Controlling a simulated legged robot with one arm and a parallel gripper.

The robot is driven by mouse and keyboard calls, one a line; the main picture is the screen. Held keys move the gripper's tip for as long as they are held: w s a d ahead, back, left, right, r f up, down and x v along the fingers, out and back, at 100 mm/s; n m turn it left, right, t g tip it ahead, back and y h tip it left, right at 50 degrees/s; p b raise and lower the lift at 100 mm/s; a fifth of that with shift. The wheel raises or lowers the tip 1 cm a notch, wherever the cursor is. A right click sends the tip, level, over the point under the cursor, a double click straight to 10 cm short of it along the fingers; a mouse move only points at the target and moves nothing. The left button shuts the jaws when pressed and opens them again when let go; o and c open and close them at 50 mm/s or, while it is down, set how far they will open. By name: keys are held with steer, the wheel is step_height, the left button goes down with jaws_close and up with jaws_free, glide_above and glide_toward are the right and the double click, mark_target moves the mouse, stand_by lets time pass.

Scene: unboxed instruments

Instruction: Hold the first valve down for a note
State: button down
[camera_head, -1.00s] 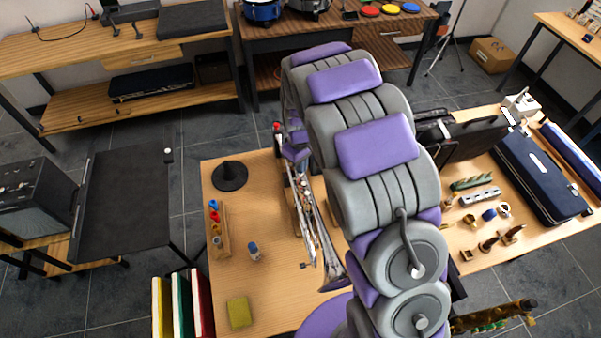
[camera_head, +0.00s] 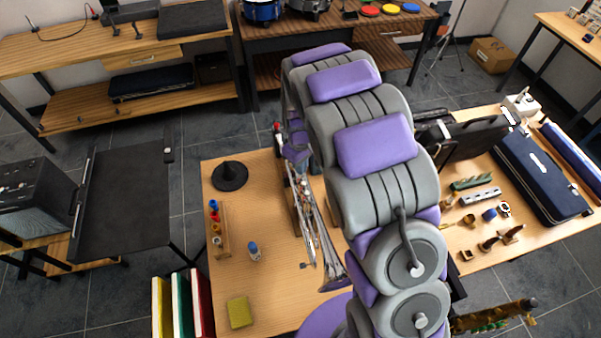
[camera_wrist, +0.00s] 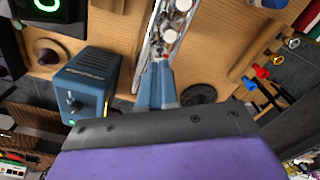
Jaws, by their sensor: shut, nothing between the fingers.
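The silvery trumpet (camera_head: 322,245) lies on the wooden table, partly hidden behind my arm in the head view. In the wrist view the trumpet (camera_wrist: 151,40) runs up from the fingertips, with round pale valve tops (camera_wrist: 168,36) beside them. My gripper (camera_wrist: 160,64) is shut and empty, its blue-grey fingers together at the near end of the valve row. The tips cover part of the trumpet, and I cannot tell whether they touch or press the first valve. In the head view my gripper is mostly hidden by my arm.
A blue box with a knob (camera_wrist: 90,85) is close to the fingers in the wrist view.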

steer(key=shift+f, duration=1.3)
steer(key=shift+r, duration=0.1)
stand_by(0.5)
steer(key=shift+r+p, duration=0.75)
steer(key=shift+r, duration=2.75)
steer(key=shift+f, duration=0.1)
